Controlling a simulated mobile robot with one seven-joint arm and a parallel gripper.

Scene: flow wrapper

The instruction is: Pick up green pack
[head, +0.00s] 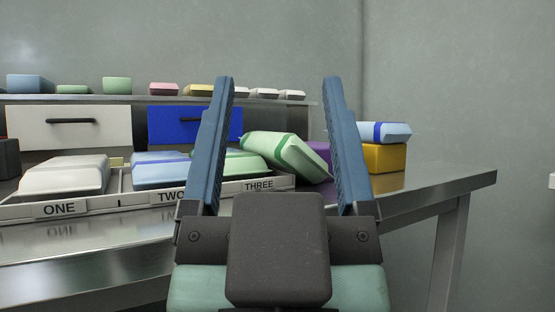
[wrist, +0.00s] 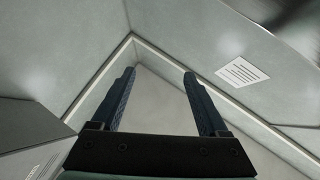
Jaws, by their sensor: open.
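A pale green pack with darker green bands (head: 288,153) lies tilted at the right end of the divided tray, leaning over its edge by compartment THREE. Another green pack (head: 245,166) sits in compartment THREE, partly hidden by my left finger. My gripper (head: 278,80) is open and empty, its fingers pointing up, close to the head camera. The tilted green pack shows between the fingers, beyond them and not held. In the wrist view my gripper (wrist: 160,72) faces bare walls, and no pack shows there.
The tray (head: 110,207) also holds a white pack (head: 65,174) and a blue pack (head: 160,170). A blue pack (head: 384,132) rests on a yellow box (head: 384,158) at right. Several packs line the back shelf (head: 285,102). The metal table's right end (head: 440,183) is clear.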

